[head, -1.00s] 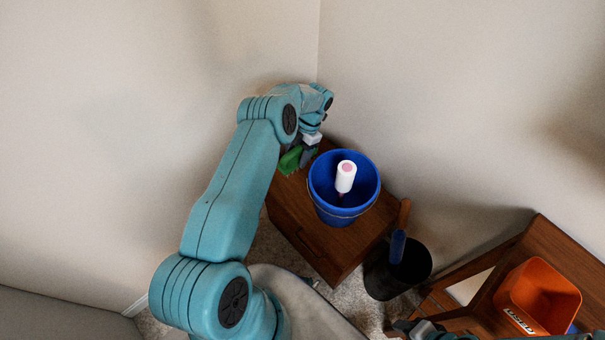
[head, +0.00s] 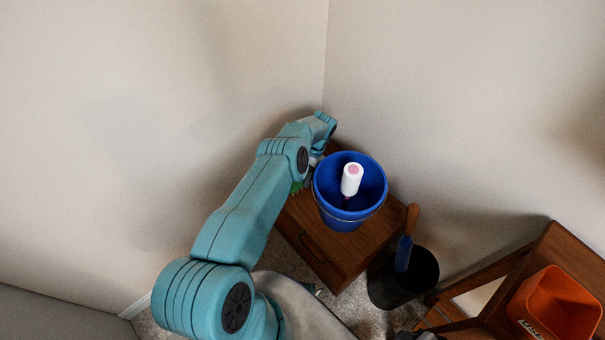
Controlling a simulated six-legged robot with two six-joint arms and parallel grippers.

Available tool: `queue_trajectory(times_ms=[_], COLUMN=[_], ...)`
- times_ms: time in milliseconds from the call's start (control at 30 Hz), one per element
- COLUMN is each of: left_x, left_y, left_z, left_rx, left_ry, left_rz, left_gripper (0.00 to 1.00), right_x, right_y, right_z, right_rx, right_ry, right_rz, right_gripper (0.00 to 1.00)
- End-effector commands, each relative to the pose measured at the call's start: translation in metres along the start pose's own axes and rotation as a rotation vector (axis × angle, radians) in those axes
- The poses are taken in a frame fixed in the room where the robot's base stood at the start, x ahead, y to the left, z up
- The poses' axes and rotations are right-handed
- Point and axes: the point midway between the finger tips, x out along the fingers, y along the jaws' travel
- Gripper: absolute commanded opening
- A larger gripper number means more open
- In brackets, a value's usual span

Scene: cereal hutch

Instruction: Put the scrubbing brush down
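The green scrubbing brush (head: 297,187) shows only as a small piece at the left edge of the wooden cabinet top, just left of the blue bucket. My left arm hides most of it. My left gripper (head: 309,179) is at the brush, mostly hidden behind its own wrist. I cannot see whether its fingers are closed on the brush, or whether the brush fully rests on the top. A small part of my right gripper (head: 416,336) shows at the bottom edge, and its fingers cannot be made out.
A blue bucket (head: 330,208) holding a white bottle (head: 351,180) stands on the wooden cabinet (head: 322,248), close to my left gripper. A black bin (head: 395,289) with a blue, wooden-handled tool (head: 405,240) stands to the right. An orange bin (head: 556,304) sits on a wooden stand (head: 574,250).

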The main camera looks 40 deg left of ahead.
Motion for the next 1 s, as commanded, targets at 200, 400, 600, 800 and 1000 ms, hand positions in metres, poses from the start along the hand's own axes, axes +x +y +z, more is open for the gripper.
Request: queue_trajectory(times_ms=[200,400,600,800,1000], left_x=[0.001,0.001,-0.020,-0.066,-0.102], left_y=[0.000,0.000,0.001,0.000,0.001], left_z=[0.001,0.000,0.001,0.002,0.003], left_rx=[0.000,0.000,0.000,0.000,-0.001], left_ry=[0.000,0.000,-0.004,-0.005,-0.004], left_rz=[0.000,0.000,0.003,0.002,0.002], left_gripper=[0.85,0.85,0.85,0.85,0.85], right_x=[0.002,0.001,0.000,0.008,0.021], right_y=[0.001,0.000,0.000,0.003,0.007], right_z=[0.000,0.000,0.000,0.000,0.000], right_rx=[0.000,0.000,0.000,0.000,0.000], right_ry=[0.000,0.000,0.000,0.000,0.000], right_rz=[0.000,0.000,0.000,0.000,0.000], right_gripper=[0.43,0.43,0.43,0.43,0.43])
